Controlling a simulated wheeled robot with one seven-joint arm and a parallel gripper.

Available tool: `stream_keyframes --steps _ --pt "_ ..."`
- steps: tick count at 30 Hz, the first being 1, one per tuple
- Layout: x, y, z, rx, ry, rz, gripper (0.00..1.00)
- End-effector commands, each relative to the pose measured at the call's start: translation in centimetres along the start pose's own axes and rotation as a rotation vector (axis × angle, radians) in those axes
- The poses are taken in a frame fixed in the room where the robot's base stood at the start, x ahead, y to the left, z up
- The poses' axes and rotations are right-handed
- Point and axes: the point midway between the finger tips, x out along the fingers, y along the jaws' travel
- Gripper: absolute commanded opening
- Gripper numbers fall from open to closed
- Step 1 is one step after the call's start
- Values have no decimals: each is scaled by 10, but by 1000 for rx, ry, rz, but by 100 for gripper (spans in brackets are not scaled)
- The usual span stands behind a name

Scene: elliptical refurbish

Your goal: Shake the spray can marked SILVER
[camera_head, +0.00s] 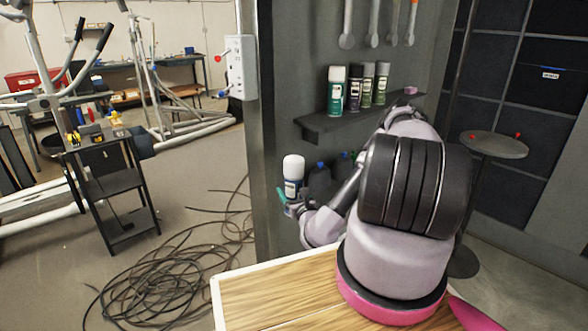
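The can is below the upper shelf and in front of the dark panel's edge. Its label is too small to read, so I cannot tell whether it says SILVER. On the upper shelf (314,128) stand a green can with a white cap (337,92) and several darker cans (367,86).
Dark bottles with blue caps (320,178) are partly hidden behind my arm. Tools (374,25) hang above the shelf. A wooden tabletop (262,298) is in front. Tangled cables (165,270) and a small black cart (113,190) are at left. A round stand (495,147) is at right.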

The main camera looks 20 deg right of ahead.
Motion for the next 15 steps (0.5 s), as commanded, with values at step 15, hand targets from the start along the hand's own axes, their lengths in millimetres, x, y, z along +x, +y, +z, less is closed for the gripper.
stream_keyframes --steps 15 --pt "2 -2 60 -1 -17 5 0"
